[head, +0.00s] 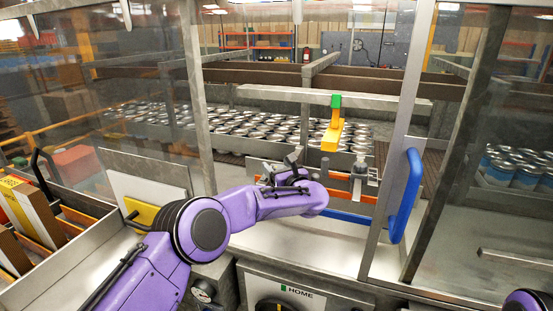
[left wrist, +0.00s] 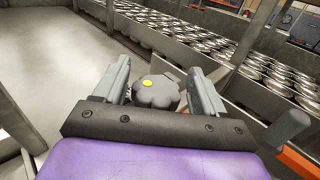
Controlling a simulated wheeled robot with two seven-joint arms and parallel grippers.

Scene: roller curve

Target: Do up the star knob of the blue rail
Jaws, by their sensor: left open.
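The star knob (left wrist: 155,92), dark grey and lobed with a yellow dot on top, shows in the left wrist view. It sits between the two grey fingers of my left gripper (left wrist: 155,85), which is open, with a gap visible on each side. In the head view my left gripper (head: 285,174) is over the conveyor by the rails, and its wrist hides the knob. The blue rail (head: 349,218) shows to the right of my wrist. The knob's joint to the rail is hidden. My right gripper is out of view.
An orange rail (head: 356,195) runs behind the blue one, with a grey fitting (head: 359,168) near its right end. A yellow and green part (head: 333,125) hangs above. A blue door handle (head: 405,195) and post stand at right. Many cans (head: 265,128) fill the back.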

